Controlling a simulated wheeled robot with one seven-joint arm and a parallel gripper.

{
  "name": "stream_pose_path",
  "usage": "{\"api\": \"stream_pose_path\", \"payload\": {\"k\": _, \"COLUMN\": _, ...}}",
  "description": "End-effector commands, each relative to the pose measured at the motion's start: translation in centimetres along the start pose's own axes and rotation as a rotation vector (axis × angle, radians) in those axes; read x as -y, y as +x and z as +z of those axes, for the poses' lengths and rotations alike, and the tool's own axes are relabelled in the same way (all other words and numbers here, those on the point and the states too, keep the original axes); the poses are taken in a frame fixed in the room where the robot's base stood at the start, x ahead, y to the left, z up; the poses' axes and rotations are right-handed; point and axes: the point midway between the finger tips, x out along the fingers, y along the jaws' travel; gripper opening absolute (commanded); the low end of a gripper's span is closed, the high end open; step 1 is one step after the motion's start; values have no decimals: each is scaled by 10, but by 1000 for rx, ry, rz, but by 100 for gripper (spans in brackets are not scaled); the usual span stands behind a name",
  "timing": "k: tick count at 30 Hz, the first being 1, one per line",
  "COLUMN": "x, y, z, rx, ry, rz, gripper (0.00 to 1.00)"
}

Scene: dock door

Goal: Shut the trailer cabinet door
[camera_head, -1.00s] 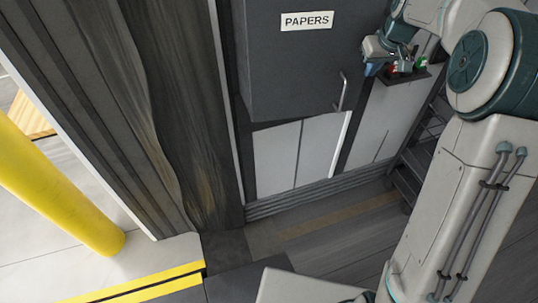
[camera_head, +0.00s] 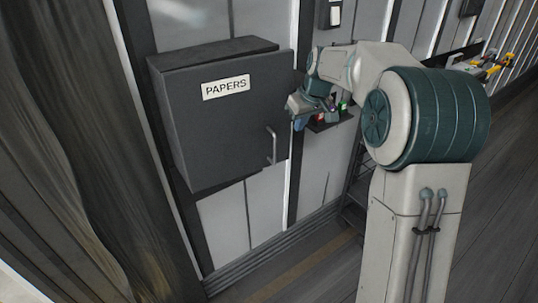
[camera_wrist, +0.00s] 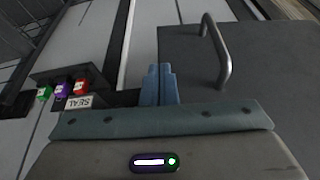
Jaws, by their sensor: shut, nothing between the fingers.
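The trailer cabinet (camera_head: 215,52) is a dark grey box on the wall, labelled PAPERS. Its door (camera_head: 225,130) faces me, with a metal bar handle (camera_head: 271,146) near its right edge. The door looks nearly closed; I cannot tell whether it sits flush. My gripper (camera_head: 299,123) is just right of the door's right edge, above the handle's height. In the wrist view the blue fingers (camera_wrist: 158,84) are together and empty, beside the door's edge. The door (camera_wrist: 270,70) and handle (camera_wrist: 222,55) lie to their right. Whether the fingers touch the door is unclear.
A small shelf (camera_head: 330,122) with coloured items stands just right of the cabinet, close to my gripper; a SEAL label (camera_wrist: 78,102) shows there in the wrist view. Grey strip curtain (camera_head: 60,150) hangs at the left. The floor below is partly visible.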

Motion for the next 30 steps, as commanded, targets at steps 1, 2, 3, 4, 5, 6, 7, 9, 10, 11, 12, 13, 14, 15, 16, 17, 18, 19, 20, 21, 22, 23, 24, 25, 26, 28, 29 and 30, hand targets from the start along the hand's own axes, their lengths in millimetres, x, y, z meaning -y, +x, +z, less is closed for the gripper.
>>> {"api": "stream_pose_path", "payload": {"k": 1, "x": -1, "y": 0, "z": 10, "rx": -3, "ry": -1, "rz": 2, "gripper": 0}}
{"api": "stream_pose_path", "payload": {"k": 2, "x": -1, "y": -12, "z": 6, "rx": -7, "ry": -2, "rz": 3, "gripper": 0}}
{"api": "stream_pose_path", "payload": {"k": 3, "x": -1, "y": -22, "z": 5, "rx": -6, "ry": -2, "rz": 3, "gripper": 0}}
{"api": "stream_pose_path", "payload": {"k": 4, "x": -1, "y": -30, "z": 5, "rx": -7, "ry": -2, "rz": 3, "gripper": 0}}
{"api": "stream_pose_path", "payload": {"k": 5, "x": -2, "y": -36, "z": 5, "rx": -6, "ry": -2, "rz": 2, "gripper": 0}}
{"api": "stream_pose_path", "payload": {"k": 6, "x": -2, "y": -45, "z": 4, "rx": -5, "ry": -2, "rz": 2, "gripper": 0}}
{"api": "stream_pose_path", "payload": {"k": 7, "x": -2, "y": -52, "z": 5, "rx": -4, "ry": -2, "rz": 1, "gripper": 0}}
{"api": "stream_pose_path", "payload": {"k": 9, "x": -3, "y": -66, "z": 4, "rx": -4, "ry": -2, "rz": 0, "gripper": 0}}
{"api": "stream_pose_path", "payload": {"k": 10, "x": -3, "y": -71, "z": 5, "rx": -3, "ry": -1, "rz": -1, "gripper": 0}}
{"api": "stream_pose_path", "payload": {"k": 11, "x": -4, "y": -76, "z": 5, "rx": -3, "ry": -1, "rz": -1, "gripper": 0}}
{"api": "stream_pose_path", "payload": {"k": 12, "x": -4, "y": -82, "z": 5, "rx": -2, "ry": -1, "rz": -1, "gripper": 0}}
{"api": "stream_pose_path", "payload": {"k": 13, "x": -3, "y": -86, "z": 5, "rx": -3, "ry": -1, "rz": -1, "gripper": 0}}
{"api": "stream_pose_path", "payload": {"k": 14, "x": -3, "y": -90, "z": 5, "rx": -2, "ry": -1, "rz": -1, "gripper": 0}}
{"api": "stream_pose_path", "payload": {"k": 15, "x": -2, "y": -94, "z": 5, "rx": -1, "ry": -1, "rz": -1, "gripper": 0}}
{"api": "stream_pose_path", "payload": {"k": 16, "x": -2, "y": -96, "z": 5, "rx": -1, "ry": -1, "rz": 0, "gripper": 0}}
{"api": "stream_pose_path", "payload": {"k": 17, "x": -1, "y": -98, "z": 5, "rx": -2, "ry": 0, "rz": 0, "gripper": 0}}
{"api": "stream_pose_path", "payload": {"k": 18, "x": -1, "y": -99, "z": 5, "rx": -5, "ry": 10, "rz": -2, "gripper": 0}}
{"api": "stream_pose_path", "payload": {"k": 19, "x": 0, "y": -99, "z": 6, "rx": -9, "ry": 25, "rz": -4, "gripper": 0}}
{"api": "stream_pose_path", "payload": {"k": 20, "x": 1, "y": -98, "z": 8, "rx": -16, "ry": 49, "rz": -9, "gripper": 0}}
{"api": "stream_pose_path", "payload": {"k": 21, "x": 2, "y": -97, "z": 10, "rx": -28, "ry": 95, "rz": -16, "gripper": 0}}
{"api": "stream_pose_path", "payload": {"k": 22, "x": 3, "y": -95, "z": 12, "rx": -43, "ry": 141, "rz": -23, "gripper": 0}}
{"api": "stream_pose_path", "payload": {"k": 23, "x": 4, "y": -92, "z": 15, "rx": -58, "ry": 197, "rz": -33, "gripper": 0}}
{"api": "stream_pose_path", "payload": {"k": 24, "x": 6, "y": -89, "z": 19, "rx": -83, "ry": 287, "rz": -48, "gripper": 0}}
{"api": "stream_pose_path", "payload": {"k": 25, "x": 7, "y": -86, "z": 22, "rx": -104, "ry": 364, "rz": -62, "gripper": 0}}
{"api": "stream_pose_path", "payload": {"k": 26, "x": 8, "y": -84, "z": 25, "rx": -125, "ry": 447, "rz": -78, "gripper": 0}}
{"api": "stream_pose_path", "payload": {"k": 28, "x": 10, "y": -78, "z": 34, "rx": -176, "ry": 652, "rz": -119, "gripper": 0}}
{"api": "stream_pose_path", "payload": {"k": 29, "x": 11, "y": -75, "z": 37, "rx": -196, "ry": 742, "rz": -139, "gripper": 0}}
{"api": "stream_pose_path", "payload": {"k": 30, "x": 12, "y": -73, "z": 41, "rx": -222, "ry": 857, "rz": -165, "gripper": 0}}
